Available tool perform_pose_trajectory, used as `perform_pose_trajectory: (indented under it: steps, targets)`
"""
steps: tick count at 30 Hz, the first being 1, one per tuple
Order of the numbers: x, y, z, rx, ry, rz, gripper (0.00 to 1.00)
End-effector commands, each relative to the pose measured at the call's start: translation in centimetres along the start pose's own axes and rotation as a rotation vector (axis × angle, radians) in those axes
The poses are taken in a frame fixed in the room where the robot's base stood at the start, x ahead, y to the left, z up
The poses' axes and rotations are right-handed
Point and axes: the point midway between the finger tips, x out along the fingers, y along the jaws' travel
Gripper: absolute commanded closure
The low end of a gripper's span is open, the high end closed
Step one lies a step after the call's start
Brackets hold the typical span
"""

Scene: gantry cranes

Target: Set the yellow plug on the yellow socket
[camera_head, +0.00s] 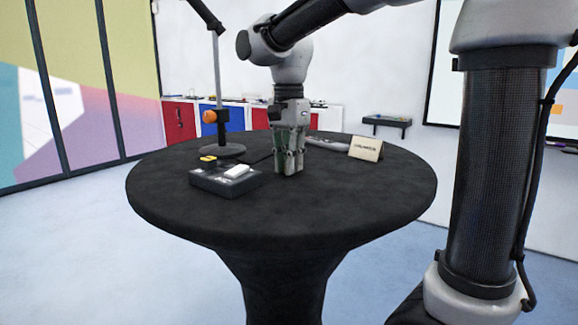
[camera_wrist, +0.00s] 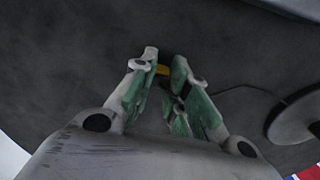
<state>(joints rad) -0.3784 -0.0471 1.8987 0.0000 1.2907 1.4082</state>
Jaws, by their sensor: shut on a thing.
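My gripper (camera_head: 289,166) points down just above or at the black round table, right of the dark box. The dark box (camera_head: 212,184) lies on the table to the left. A yellow part, seemingly the yellow socket (camera_head: 208,159), shows on its back left, and a white block (camera_head: 237,171) sits at its right.
A stand with an orange knob (camera_head: 209,116) rises from a round base (camera_head: 225,151) behind the box. A thin cable (camera_wrist: 235,88) runs near it. A small sign (camera_head: 366,148) and a grey object (camera_head: 325,144) lie to the right. The table's front (camera_head: 300,210) is clear.

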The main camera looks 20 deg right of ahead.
Motion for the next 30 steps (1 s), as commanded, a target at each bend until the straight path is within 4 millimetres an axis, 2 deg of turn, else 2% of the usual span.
perform_pose_trajectory:
  steps: [4, 12, 15, 20, 30]
  targets:
    - [-2.0, -0.1, 0.0, 0.000, 0.001, -0.004, 1.00]
    - [-7.5, -0.1, 0.0, 0.000, 0.001, -0.004, 1.00]
    - [-8.9, -0.1, 0.1, 0.000, 0.000, -0.002, 1.00]
    - [-9.9, -0.4, 0.6, -0.001, 0.000, -0.001, 1.00]
    - [-10.1, -1.3, 1.8, -0.001, 0.000, 0.000, 1.00]
